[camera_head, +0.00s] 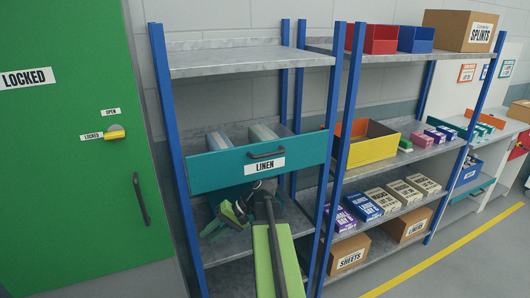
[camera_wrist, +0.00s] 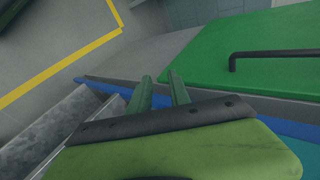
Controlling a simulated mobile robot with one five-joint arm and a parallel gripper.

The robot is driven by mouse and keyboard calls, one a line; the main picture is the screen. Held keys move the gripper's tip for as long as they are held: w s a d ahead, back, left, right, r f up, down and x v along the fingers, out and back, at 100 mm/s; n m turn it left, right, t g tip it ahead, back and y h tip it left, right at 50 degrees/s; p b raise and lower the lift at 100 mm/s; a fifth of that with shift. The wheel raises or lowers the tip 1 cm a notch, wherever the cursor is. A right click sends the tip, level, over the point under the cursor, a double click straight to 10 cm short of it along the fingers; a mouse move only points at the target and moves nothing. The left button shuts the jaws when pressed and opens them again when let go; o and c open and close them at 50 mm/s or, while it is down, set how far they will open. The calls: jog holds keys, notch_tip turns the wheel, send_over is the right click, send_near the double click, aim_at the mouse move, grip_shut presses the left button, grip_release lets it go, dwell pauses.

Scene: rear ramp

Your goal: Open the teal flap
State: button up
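The teal flap (camera_head: 222,168) is the front panel of the middle shelf bay. It stands upright, with a dark bar handle (camera_head: 267,154) near its top edge and a "LINEN" label below that. Folded packs (camera_head: 262,133) show behind its top edge. My gripper (camera_head: 222,226) is below the flap's left half, in front of the lower shelf, apart from the handle. In the wrist view its two green fingers (camera_wrist: 160,90) stand apart with nothing between them. The flap does not show clearly in the wrist view.
A green door (camera_head: 70,150) marked "LOCKED" stands at the left, with a yellow latch (camera_head: 114,134) and a dark handle. Blue posts (camera_head: 172,150) flank the bay. A shelf with a yellow bin (camera_head: 372,149) and boxes stands at the right. The grey floor is open at the lower right.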

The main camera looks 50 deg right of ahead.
jog(key=s+d+r+m+t, duration=0.1)
jog(key=s+d+r+t, duration=0.2)
jog(key=d+r, duration=0.35)
jog(key=s+d+r+m+t, duration=0.2)
jog(key=s+d+r+t, duration=0.1)
jog(key=d, duration=0.6)
jog(key=m+t+h+p, duration=0.1)
jog(key=m+t+p, duration=0.1)
jog(key=t, duration=0.4)
send_near(267, 155)
jog(key=x, duration=0.3)
jog(key=p+x, duration=0.1)
jog(key=x, duration=0.2)
jog(key=p+x, duration=0.1)
jog(key=x, duration=0.3)
jog(key=shift+w+d+f, duration=0.2)
jog(key=shift+w+d, duration=0.1)
jog(key=shift+c, duration=0.2)
grip_shut()
